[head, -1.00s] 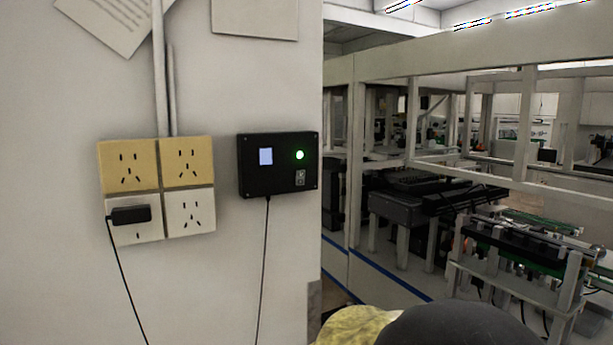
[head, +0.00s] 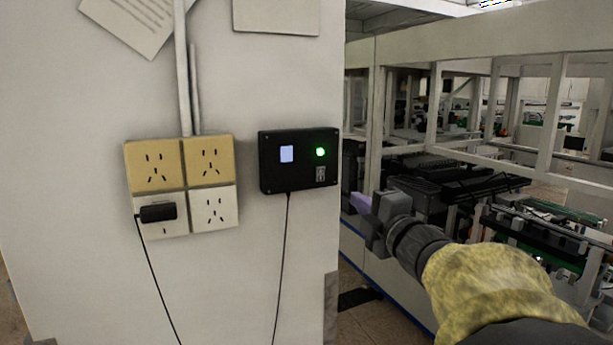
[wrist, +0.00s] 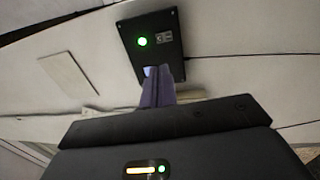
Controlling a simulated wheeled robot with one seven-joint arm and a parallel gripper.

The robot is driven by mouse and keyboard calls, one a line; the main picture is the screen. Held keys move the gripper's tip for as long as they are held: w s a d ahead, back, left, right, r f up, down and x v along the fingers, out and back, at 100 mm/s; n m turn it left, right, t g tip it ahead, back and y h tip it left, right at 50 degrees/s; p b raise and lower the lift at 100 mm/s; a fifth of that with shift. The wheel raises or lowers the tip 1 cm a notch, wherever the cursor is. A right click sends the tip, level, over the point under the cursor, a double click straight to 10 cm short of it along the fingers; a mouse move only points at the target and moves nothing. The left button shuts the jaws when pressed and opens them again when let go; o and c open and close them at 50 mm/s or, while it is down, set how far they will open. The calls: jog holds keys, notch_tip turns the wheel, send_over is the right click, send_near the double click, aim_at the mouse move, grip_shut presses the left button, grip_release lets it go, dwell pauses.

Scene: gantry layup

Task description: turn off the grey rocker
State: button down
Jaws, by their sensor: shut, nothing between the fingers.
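The grey rocker (head: 321,174) is a small switch at the lower right of a black box (head: 270,178) on the white wall. It also shows in the wrist view (wrist: 163,37). A round green light (head: 320,152) glows above it, and a pale screen (head: 287,154) is lit at left. My gripper (head: 360,201) is shut and empty, right of the box and apart from it in the head view. In the wrist view the closed purple-grey fingers (wrist: 158,86) overlap the box's screen end. The rocker's tilt is too small to tell.
Several yellow and white sockets (head: 210,162) are left of the box, one holding a black plug (head: 158,212). Cables hang down the wall. A framed bench line with equipment (head: 470,190) fills the right. Wall below the box is mostly clear.

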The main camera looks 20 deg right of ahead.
aim_at(320, 171)
jog(key=w+p, duration=0.2)
jog(key=w, duration=0.2)
jog(key=w+r+p, duration=0.1)
jog(key=w+p, duration=0.1)
jog(key=w, duration=0.3)
jog(key=w+p, duration=0.2)
jog(key=w, duration=0.3)
jog(key=shift+a+r+p, duration=0.3)
jog(key=shift+r+p, duration=0.05)
jog(key=shift+p, duration=0.05)
